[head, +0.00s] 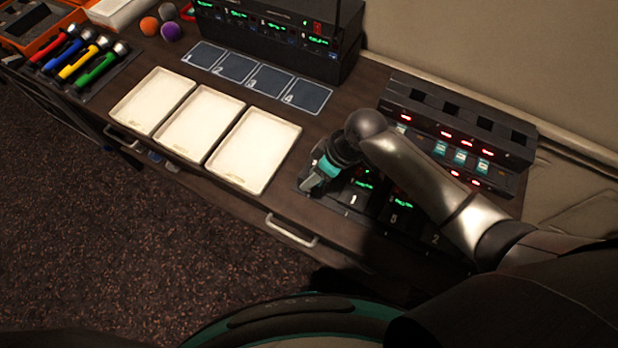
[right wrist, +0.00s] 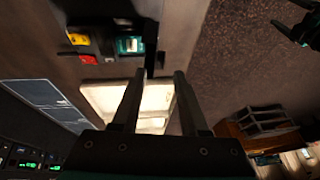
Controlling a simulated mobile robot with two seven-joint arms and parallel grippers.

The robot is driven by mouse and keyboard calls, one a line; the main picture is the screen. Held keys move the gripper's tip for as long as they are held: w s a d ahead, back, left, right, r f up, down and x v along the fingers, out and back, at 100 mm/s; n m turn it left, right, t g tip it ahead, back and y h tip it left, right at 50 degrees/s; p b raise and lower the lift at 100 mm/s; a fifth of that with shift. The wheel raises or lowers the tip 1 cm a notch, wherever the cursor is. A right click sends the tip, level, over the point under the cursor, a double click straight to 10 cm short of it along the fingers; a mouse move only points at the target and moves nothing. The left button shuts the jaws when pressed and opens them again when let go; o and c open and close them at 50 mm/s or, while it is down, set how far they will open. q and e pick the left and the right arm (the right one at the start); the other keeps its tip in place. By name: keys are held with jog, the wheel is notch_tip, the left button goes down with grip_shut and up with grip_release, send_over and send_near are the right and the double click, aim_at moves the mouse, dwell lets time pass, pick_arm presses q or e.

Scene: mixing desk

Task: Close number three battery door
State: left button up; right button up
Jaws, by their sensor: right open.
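Black packs with white numbers stand on the desk under and beside my right arm in the head view. One reads 1 (head: 353,199), one looks like 3 or 5 (head: 393,218), and one reads 2 (head: 435,239). My right gripper (head: 314,182) is just left of the pack marked 1. My arm hides part of the packs, and I cannot tell which doors stand open. In the right wrist view my right gripper (right wrist: 158,78) is open and empty. A dark unit with yellow, red and teal parts (right wrist: 128,44) lies beyond its fingertips.
Three white trays (head: 249,153) lie left of my gripper, with numbered blue mats (head: 264,83) behind. A dark shape with teal, possibly my left gripper (right wrist: 298,30), shows in the right wrist view.

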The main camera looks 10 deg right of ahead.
jog(key=shift+x, duration=1)
jog(key=shift+c, duration=0.4)
grip_shut()
